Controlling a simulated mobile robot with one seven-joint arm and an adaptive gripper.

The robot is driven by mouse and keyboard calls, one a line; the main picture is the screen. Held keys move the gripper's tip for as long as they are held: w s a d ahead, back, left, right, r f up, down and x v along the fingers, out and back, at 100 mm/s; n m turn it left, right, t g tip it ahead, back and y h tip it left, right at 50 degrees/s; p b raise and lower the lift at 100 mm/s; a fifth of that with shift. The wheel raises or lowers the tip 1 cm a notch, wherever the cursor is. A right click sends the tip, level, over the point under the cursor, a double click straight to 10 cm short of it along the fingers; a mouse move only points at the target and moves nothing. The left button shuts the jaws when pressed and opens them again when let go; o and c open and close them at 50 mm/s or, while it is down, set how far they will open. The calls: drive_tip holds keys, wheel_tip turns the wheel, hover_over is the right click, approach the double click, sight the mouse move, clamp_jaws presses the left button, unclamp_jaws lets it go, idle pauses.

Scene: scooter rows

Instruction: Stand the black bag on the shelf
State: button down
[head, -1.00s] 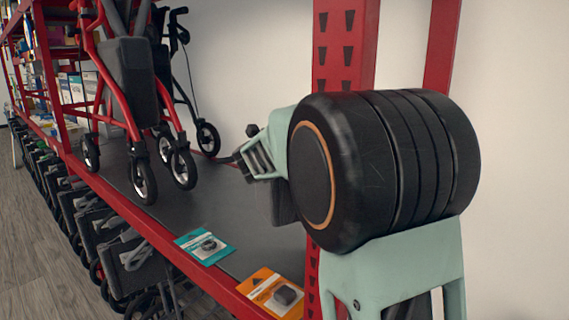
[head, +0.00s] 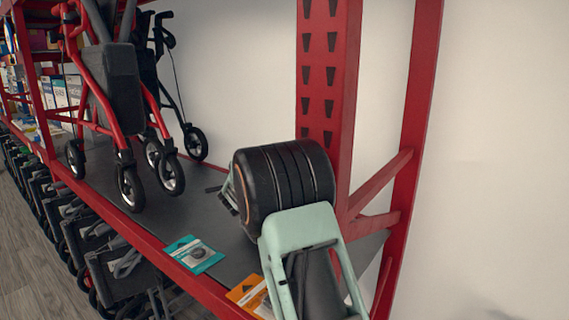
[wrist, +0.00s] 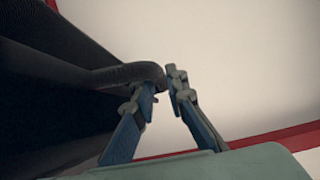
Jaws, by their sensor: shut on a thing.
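The black bag (wrist: 45,95) fills the left of the wrist view as a dark shape with a curved handle (wrist: 125,74) reaching to my fingertips. My gripper (wrist: 167,88) is shut on this handle; the fingers have blue pads. In the head view my gripper (head: 226,193) is mostly hidden behind my black wrist joint, and I cannot make out the bag there. The shelf (head: 205,222) is a dark grey board with a red front edge. My gripper is over its right part. Whether the bag touches the board is hidden.
Walkers with red and black frames (head: 112,85) stand on the shelf to the left. A teal packet (head: 193,254) and an orange packet (head: 247,295) lie along the front edge. A red post (head: 328,75) rises behind my arm. Bare board shows between the walkers and my gripper.

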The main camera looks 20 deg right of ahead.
drive_tip(key=shift+f, duration=0.5)
drive_tip(key=shift+f, duration=0.15)
drive_tip(key=c, duration=1.9)
unclamp_jaws()
drive_tip(key=shift+c, duration=0.2)
drive_tip(key=b+v, duration=0.3)
drive_tip(key=v, duration=0.9)
drive_tip(key=shift+s, duration=0.1)
